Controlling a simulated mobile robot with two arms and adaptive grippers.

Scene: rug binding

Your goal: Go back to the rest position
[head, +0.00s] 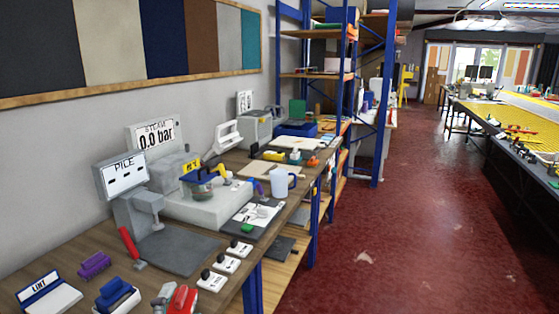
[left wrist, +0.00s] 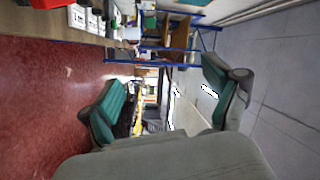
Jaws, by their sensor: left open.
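My left gripper (left wrist: 166,98) shows in the left wrist view with its two teal-padded fingers spread wide apart. Nothing is between the fingers, and the view past them is of the room, turned on its side. The gripper is in the air, away from the workbench, which shows at the top left of that view. Neither gripper shows in the head view. My right gripper is in no frame.
In the head view a wooden workbench (head: 62,243) runs along the left wall. Blue shelving (head: 368,95) stands behind. The red floor (head: 400,240) to the right is clear.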

